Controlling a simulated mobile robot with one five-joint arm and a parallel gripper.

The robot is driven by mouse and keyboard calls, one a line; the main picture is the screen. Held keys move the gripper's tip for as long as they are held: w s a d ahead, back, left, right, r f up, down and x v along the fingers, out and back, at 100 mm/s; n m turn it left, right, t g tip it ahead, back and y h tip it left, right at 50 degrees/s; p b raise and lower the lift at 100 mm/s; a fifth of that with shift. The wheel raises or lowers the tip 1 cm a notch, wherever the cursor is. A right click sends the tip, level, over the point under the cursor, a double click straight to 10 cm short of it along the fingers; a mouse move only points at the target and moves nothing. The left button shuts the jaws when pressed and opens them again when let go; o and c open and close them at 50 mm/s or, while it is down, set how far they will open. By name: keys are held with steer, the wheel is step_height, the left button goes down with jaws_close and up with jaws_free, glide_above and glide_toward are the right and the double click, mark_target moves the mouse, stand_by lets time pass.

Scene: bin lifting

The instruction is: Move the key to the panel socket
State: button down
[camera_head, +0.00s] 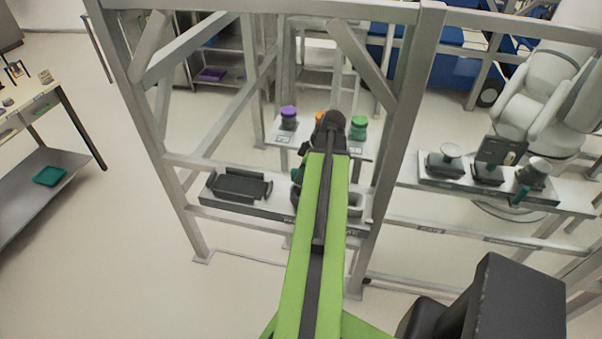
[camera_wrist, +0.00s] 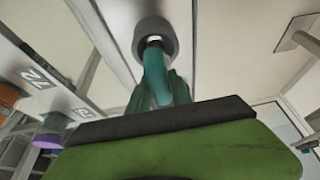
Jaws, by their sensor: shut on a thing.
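My gripper (camera_wrist: 165,92) is shut on a slim teal piece (camera_wrist: 156,72), which looks like the key. A grey ring (camera_wrist: 154,38) surrounds its far end; I cannot tell whether the ring belongs to the key. In the head view my green arm reaches over the near shelf and mostly hides the gripper; a bit of teal (camera_head: 297,175) shows left of it. A panel with several dark fixtures (camera_head: 487,175) stands on the right shelf, with a small upright dark plate behind. I cannot make out which part is the socket.
A dark tray (camera_head: 241,186) sits on the near shelf left of my arm. Jars with purple (camera_head: 288,112) and green (camera_head: 358,122) lids stand behind. Grey frame posts (camera_head: 405,110) stand close on both sides of my arm. A white robot arm (camera_head: 540,95) is at right.

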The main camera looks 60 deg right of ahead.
steer(key=shift+f+b, duration=1.25)
steer(key=shift+f, duration=0.05)
steer(key=c, duration=1.1)
jaws_free()
steer(key=shift+o, duration=0.3)
steer(key=o, duration=0.5)
steer(key=shift+r, duration=0.1)
step_height(320, 180, up, 9)
steer(key=p, duration=0.9)
